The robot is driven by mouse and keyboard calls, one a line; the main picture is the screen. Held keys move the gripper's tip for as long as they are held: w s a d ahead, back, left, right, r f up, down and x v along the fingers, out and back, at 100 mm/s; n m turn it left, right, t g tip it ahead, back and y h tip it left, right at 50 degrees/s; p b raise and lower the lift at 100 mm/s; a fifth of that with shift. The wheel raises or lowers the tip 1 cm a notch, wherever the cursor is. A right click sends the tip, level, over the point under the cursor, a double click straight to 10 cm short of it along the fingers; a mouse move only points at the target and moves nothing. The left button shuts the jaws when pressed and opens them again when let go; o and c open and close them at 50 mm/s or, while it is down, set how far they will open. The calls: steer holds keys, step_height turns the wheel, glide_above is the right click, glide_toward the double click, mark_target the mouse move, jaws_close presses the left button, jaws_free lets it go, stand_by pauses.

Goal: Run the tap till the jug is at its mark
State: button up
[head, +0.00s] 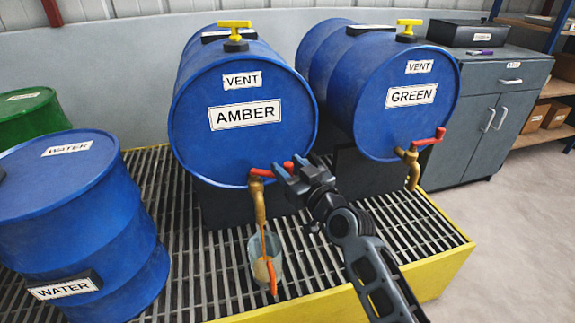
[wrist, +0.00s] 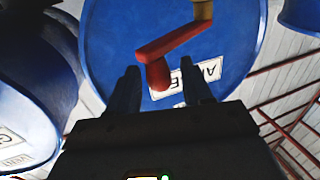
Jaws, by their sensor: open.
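The blue AMBER drum (head: 222,152) lies on its side, with a brass tap (head: 259,200) low on its front. The tap's red lever (head: 262,172) points right towards my gripper (head: 287,171). In the wrist view the lever (wrist: 172,44) reaches between the open fingers of my gripper (wrist: 158,68); I cannot tell if they touch it. A clear jug (head: 277,246) stands under the spout. An orange stream (head: 263,240) runs from the spout into it, and some amber liquid shows inside. The jug's mark and the exact level are too small to read.
The GREEN drum (head: 385,125) lies to the right with its own red-handled tap (head: 428,140). An upright WATER drum (head: 75,225) stands left. The drums stand over a slatted grate (head: 190,265) with a yellow rim (head: 447,272). A grey cabinet (head: 490,110) is at the right, with open floor before it.

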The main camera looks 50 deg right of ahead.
steer(key=shift+w+d, duration=0.1)
steer(key=shift+w, duration=0.25)
steer(key=shift+c, duration=0.3)
jaws_close()
